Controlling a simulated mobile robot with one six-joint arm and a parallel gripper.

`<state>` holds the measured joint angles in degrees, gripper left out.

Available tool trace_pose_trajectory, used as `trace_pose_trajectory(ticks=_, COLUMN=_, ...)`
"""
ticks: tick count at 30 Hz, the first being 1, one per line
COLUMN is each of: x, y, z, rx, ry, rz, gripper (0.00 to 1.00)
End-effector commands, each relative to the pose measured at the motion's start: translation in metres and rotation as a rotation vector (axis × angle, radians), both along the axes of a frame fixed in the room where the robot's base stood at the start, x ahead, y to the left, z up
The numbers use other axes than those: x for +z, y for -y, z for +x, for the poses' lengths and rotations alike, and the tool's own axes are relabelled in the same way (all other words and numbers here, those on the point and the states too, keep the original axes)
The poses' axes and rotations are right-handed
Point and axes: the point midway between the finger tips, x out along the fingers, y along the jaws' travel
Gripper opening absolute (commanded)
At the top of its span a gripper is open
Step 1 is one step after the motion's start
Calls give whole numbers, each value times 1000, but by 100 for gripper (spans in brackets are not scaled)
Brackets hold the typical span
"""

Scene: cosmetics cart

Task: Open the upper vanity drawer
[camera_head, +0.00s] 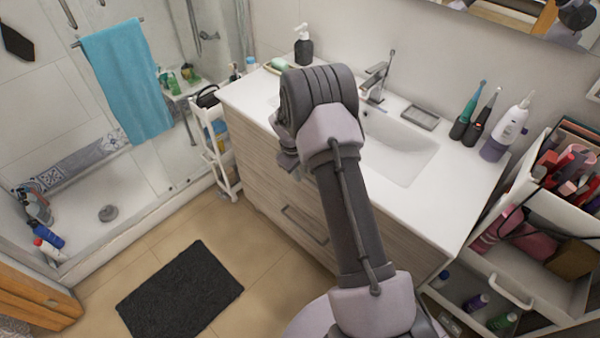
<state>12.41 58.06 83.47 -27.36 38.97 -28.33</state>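The vanity has a wood-grain front under a white top (245,98) with a sunken basin. The upper drawer front (252,135) looks closed, flush with the cabinet. Its handle is not visible; my arm covers the middle of the front. A grey bar handle (304,225) shows lower down, on what looks like the lower drawer. My gripper (288,162) is mostly hidden behind my wrist, in front of the upper drawer. I cannot tell whether it touches anything, or how its fingers stand.
A cart (530,290) with cosmetics and bottles stands close on the right. A white slim trolley (228,180) stands left of the vanity. A dark mat (180,290) lies on the floor. The tiled floor before the vanity is otherwise clear.

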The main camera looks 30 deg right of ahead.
Motion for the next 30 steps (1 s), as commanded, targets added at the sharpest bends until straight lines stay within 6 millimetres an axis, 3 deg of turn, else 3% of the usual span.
trace_pose_trajectory(ticks=5, x=0, y=0, z=0, rx=0, ry=0, rz=0, gripper=21)
trace_pose_trajectory(ticks=8, x=0, y=0, z=0, rx=0, ry=0, rz=0, gripper=2)
trace_pose_trajectory(ticks=9, x=0, y=0, z=0, rx=0, ry=0, rz=0, gripper=0)
trace_pose_trajectory(ticks=30, x=1, y=0, z=0, rx=0, ry=0, rz=0, gripper=0)
